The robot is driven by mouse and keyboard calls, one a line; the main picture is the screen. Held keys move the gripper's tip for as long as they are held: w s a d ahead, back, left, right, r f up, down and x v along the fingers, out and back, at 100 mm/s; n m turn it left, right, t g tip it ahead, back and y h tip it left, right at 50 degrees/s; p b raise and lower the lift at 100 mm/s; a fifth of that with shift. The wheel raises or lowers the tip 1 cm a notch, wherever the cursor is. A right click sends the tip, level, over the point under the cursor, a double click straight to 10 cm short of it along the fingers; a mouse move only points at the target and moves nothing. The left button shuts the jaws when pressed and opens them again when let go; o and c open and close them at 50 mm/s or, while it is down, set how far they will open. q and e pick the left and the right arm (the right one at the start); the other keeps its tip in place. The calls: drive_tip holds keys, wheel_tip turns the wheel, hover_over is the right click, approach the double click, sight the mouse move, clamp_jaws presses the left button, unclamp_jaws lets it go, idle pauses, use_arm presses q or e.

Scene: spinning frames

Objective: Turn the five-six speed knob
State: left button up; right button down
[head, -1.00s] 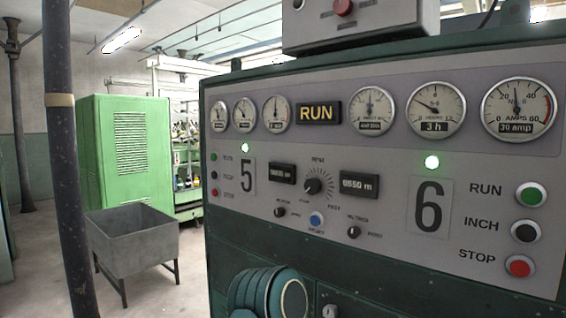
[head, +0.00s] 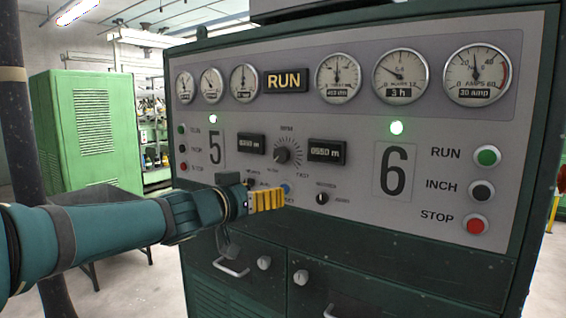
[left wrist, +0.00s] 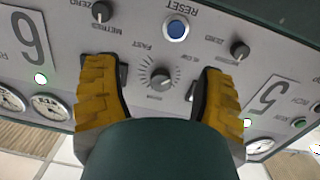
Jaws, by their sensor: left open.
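The five-six speed knob (head: 282,155) is a dark round knob with a pointer and a ring of scale marks. It sits on the grey panel (head: 350,140) between the large 5 and 6. My left gripper (head: 278,199) reaches in from the left, its yellow fingers in front of the panel, lower in the picture than the knob. In the left wrist view the panel appears upside down. There the knob (left wrist: 161,78) shows between the two spread fingers of the left gripper (left wrist: 159,68), with nothing held. My right gripper is out of view.
A blue reset button (left wrist: 176,29) and two small black knobs, one at the left (left wrist: 103,12) and one at the right (left wrist: 239,50), lie close to the speed knob. Run, inch and stop (head: 475,223) buttons are at the panel's right. Drawer handles (head: 231,267) are below.

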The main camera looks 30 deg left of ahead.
use_arm(q)
drive_tip(key=y, duration=0.1)
approach(279, 157)
drive_tip(key=s, duration=0.3)
drive_tip(key=shift+t, duration=0.4)
drive_tip(key=w+b, duration=0.1)
drive_tip(key=w, duration=0.3)
drive_tip(key=w+b, duration=0.1)
drive_tip(key=w, duration=0.3)
drive_tip(key=w+b, duration=0.1)
drive_tip(key=w, duration=0.3)
drive_tip(key=shift+w+f, duration=0.35)
drive_tip(key=shift+w, duration=0.6)
drive_tip(key=shift+c, duration=0.2)
clamp_jaws()
